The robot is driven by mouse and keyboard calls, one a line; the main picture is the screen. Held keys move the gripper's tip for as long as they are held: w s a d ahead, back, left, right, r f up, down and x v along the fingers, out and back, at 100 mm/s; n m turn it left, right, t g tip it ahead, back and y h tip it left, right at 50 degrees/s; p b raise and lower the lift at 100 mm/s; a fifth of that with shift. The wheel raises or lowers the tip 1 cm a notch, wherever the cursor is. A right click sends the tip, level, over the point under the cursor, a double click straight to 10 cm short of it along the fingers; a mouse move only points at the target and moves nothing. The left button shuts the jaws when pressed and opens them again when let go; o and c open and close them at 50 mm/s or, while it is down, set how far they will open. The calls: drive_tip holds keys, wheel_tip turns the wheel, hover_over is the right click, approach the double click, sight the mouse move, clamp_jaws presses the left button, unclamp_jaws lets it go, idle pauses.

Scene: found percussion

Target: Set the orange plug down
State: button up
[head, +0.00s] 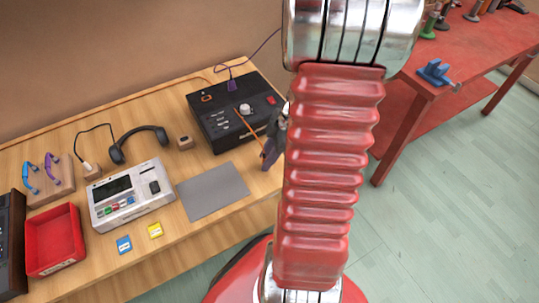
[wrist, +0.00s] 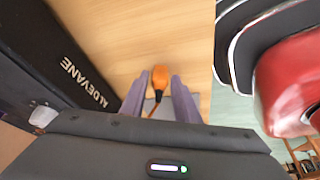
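The orange plug (wrist: 160,76) shows between the purple-grey fingertips of my gripper (wrist: 160,84) in the wrist view. The fingers sit close on both sides of it, and its orange cord runs back between them. Bare wood of the table (wrist: 185,40) shows beyond the plug. In the head view my gripper (head: 270,150) is at the right end of the wooden table, just right of the black box, partly hidden by my red arm. The plug itself cannot be made out there; a thin orange cord (head: 246,123) crosses the box towards my gripper.
The black box (head: 222,133) stands close to my gripper. A grey mat (head: 213,191) lies in front, with a white device (head: 132,195) and red tray (head: 55,242) further left. A red bench (head: 455,55) stands right, across a floor gap.

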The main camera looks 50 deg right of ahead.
drive_tip(key=shift+o, duration=0.9)
drive_tip(key=v, duration=1.2)
drive_tip(key=shift+r, duration=0.1)
drive_tip(key=shift+w+a, duration=0.1)
drive_tip(key=a+r+m+t+h, duration=0.1)
drive_tip(key=a+r+m, duration=0.4)
drive_tip(key=a, duration=0.8)
drive_tip(key=a+r+m+t+h, duration=0.1)
drive_tip(key=a+r+m, duration=0.4)
drive_tip(key=a, duration=0.9)
drive_tip(key=shift+w+r+t+h, duration=0.2)
drive_tip(key=shift+r+t+h, duration=0.2)
drive_tip(key=shift+r+h, duration=0.45)
